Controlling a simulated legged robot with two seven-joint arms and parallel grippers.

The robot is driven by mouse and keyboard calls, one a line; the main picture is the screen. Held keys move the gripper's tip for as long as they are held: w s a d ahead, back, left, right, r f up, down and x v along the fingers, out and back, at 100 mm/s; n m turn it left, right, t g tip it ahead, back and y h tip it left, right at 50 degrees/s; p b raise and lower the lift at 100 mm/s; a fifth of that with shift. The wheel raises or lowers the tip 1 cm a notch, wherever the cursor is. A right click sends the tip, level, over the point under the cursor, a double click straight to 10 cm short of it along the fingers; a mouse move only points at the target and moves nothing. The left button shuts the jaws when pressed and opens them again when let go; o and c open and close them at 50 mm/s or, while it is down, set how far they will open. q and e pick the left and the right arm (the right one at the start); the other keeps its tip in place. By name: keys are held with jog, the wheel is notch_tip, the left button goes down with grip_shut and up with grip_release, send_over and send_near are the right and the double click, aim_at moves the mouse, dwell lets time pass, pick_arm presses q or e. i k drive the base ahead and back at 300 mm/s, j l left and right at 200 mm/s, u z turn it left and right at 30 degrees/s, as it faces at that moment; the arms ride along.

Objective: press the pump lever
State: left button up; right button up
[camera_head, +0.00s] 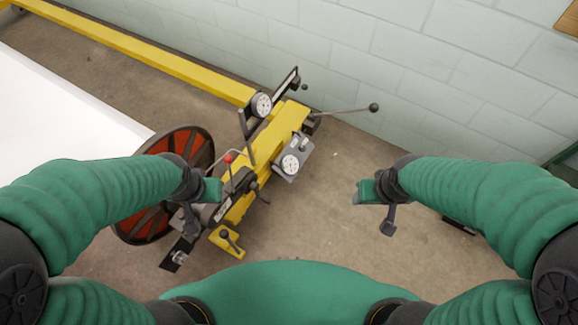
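A yellow machine (262,142) stands on the floor in front of me and carries several levers. A long thin lever (345,110) with a black ball knob sticks out to the right from its far end. A shorter lever with a red knob (228,158) stands near its close end, beside my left gripper. I cannot tell which of these is the pump lever. My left gripper (202,204) is at the close end of the machine, overlapping it in the view; contact is unclear. My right gripper (376,204) hangs over bare floor, apart from the machine, with nothing visible in it.
A red and black wheel (181,152) stands left of the machine, partly behind my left arm. Two round gauges sit on the machine, one far (261,105) and one nearer (290,164). A yellow beam (150,50) runs to the upper left. A block wall (400,50) closes the back.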

aim_at(373, 107)
jog(key=i+l+u, duration=0.2)
jog(key=l+u, duration=0.25)
jog(key=i+l+u, duration=0.1)
jog(key=l+u, duration=0.35)
jog(key=l, duration=0.15)
jog(key=l+u, duration=0.45)
jog(key=l, duration=0.15)
